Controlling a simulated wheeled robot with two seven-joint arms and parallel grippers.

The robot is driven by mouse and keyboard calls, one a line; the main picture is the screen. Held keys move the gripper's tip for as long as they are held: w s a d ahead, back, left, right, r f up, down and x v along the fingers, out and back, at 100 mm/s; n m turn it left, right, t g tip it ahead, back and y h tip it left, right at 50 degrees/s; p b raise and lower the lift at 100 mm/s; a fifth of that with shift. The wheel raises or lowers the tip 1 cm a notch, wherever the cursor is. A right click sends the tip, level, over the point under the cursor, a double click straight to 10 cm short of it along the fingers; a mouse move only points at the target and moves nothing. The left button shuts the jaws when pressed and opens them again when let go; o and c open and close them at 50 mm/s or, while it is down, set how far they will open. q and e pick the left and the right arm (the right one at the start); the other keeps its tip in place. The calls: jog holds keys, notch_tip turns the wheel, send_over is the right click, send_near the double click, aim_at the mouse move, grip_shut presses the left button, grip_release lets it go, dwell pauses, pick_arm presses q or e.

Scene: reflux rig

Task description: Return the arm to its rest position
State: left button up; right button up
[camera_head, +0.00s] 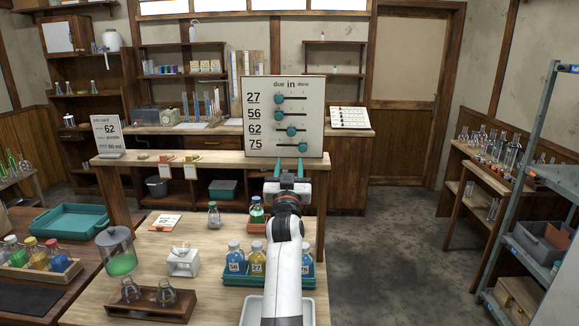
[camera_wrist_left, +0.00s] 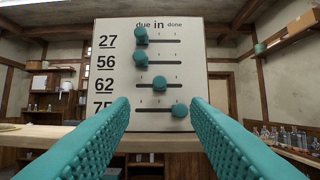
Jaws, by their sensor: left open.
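My left arm reaches forward from the bottom of the head view. My left gripper (camera_head: 289,164) is open and empty in front of the slider board (camera_head: 285,86). In the left wrist view its two teal fingers (camera_wrist_left: 163,110) are spread wide, with the board (camera_wrist_left: 195,45) between and beyond them. The board carries rows 27, 56, 62 and 75 under "due", "in", "done". The knobs of 27 and 56 sit at the left, 62 is near the middle, and 75 is at the right. No finger visibly touches a knob. My right gripper is not in view.
Below the arm, a teal rack (camera_head: 232,279) holds numbered bottles on the wooden table. A white tray (camera_head: 248,309) lies at the front, partly hidden by the arm. A wooden holder with flasks (camera_head: 150,302) and a jar of green liquid (camera_head: 120,262) stand left. Right of the arm is open floor.

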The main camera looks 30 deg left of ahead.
pick_arm(q)
jog(key=s+d+f+m+g+h, duration=0.4)
jog(key=s+f, duration=0.3)
jog(key=f, duration=0.5)
jog(key=s+d+f+m+g+h, duration=0.2)
jog(key=s+d+f+h, duration=0.35)
jog(key=f, duration=0.55)
jog(key=s+d+f+m+g+h, duration=0.1)
jog(key=s+d+f+g, duration=0.25)
jog(key=s, duration=0.65)
jog(key=s+d+f+g+h, duration=0.1)
jog(key=s+d+f+g, duration=0.3)
jog(key=s, duration=0.7)
jog(key=s+d+f+m+g, duration=0.15)
jog(key=s+d+f, duration=0.3)
jog(key=s, duration=0.55)
notch_tip(320, 180, down, 26)
jog(key=g, duration=0.2)
jog(key=s+a+f+g, duration=0.1)
jog(key=s+a+f, duration=0.1)
jog(key=s+f, duration=1.4)
jog(key=shift+s+a, duration=0.15)
jog(key=shift+s, duration=0.55)
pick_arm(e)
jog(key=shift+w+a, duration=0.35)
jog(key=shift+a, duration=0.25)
